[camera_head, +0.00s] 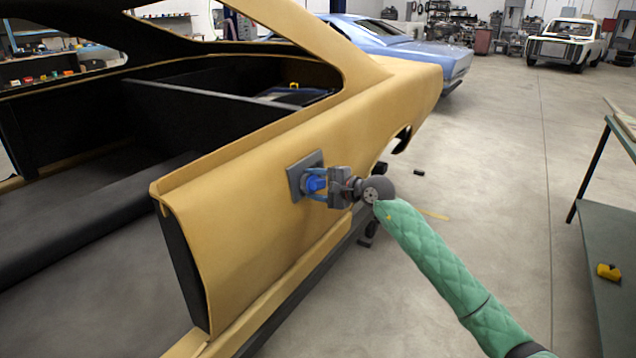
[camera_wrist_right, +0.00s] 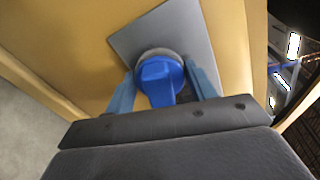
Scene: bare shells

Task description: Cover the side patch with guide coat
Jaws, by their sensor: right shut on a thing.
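The side patch (camera_head: 296,178) is a dark grey square on the yellow car shell's side panel (camera_head: 240,225). It also shows in the right wrist view (camera_wrist_right: 182,32), partly hidden by the tool. My right gripper (camera_head: 320,186) is shut on a blue applicator (camera_head: 314,183) with a rounded grip. In the wrist view the blue applicator (camera_wrist_right: 160,80) sits between the two blue fingers, its pale round base against or very close to the patch; I cannot tell whether it touches. No differently coloured coat shows on the visible part of the patch. My left gripper is out of view.
A green-grey table (camera_head: 600,225) stands at the right with a yellow object (camera_head: 608,272) on it. The concrete floor (camera_head: 500,180) between shell and table is mostly clear. A blue car (camera_head: 385,45) stands behind the shell; small dark objects lie on the floor near the wheel opening.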

